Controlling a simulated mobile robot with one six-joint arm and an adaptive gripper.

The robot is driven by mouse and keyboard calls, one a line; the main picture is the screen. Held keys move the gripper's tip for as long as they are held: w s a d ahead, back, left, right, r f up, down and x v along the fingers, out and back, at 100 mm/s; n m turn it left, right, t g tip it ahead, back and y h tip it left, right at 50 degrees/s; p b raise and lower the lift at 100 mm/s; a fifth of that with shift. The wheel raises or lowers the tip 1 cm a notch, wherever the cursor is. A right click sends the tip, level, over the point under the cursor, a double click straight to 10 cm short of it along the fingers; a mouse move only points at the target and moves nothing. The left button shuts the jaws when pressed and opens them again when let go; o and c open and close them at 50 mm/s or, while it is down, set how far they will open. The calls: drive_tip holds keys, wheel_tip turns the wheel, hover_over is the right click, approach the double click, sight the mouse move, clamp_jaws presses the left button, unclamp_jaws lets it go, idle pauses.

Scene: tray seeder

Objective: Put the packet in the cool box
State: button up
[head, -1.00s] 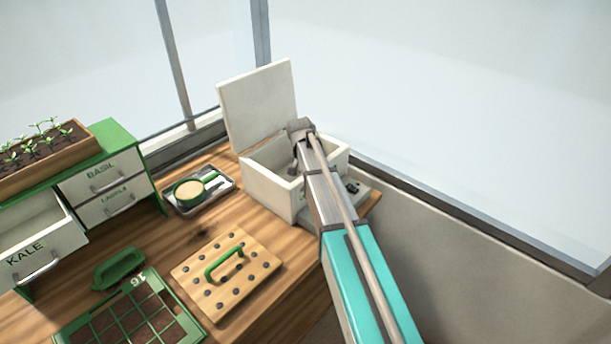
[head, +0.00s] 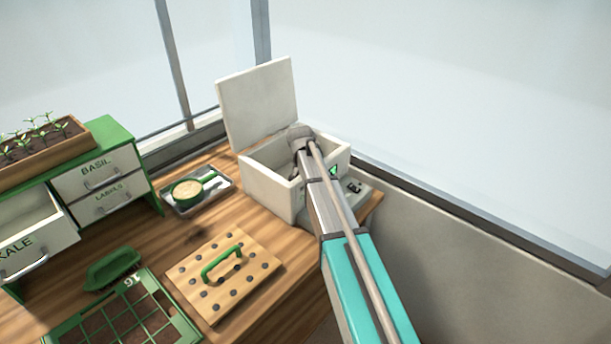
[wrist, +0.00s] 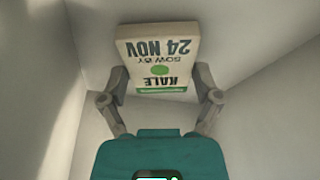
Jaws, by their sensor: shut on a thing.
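The cool box (head: 268,187) is a white box at the back right of the bench. Its lid (head: 258,100) stands open at the back. My arm reaches over the box, and the end of it is inside, mostly hidden in the head view. In the wrist view my gripper (wrist: 162,92) is shut on the packet (wrist: 158,52), with a finger on each side of it. The packet is cream with a green band and reads KALE, SOW BY 24 NOV, upside down. Pale box walls surround it. I cannot tell whether it touches the floor of the box.
A metal tray (head: 222,193) with a green-handled scoop (head: 188,191) lies left of the box. A pegged wooden board (head: 222,295), a green hand tool (head: 112,268) and a seed tray (head: 180,312) are in front. A drawer cabinet (head: 128,140) with an open KALE drawer (head: 45,238) stands left.

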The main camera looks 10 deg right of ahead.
drive_tip(key=shift+f, duration=0.15)
drive_tip(key=o, duration=0.8)
drive_tip(key=p+v, duration=1.1)
drive_tip(key=v, duration=0.1)
drive_tip(key=shift+p, duration=0.4)
drive_tip(key=shift+w, duration=0.1)
idle(0.4)
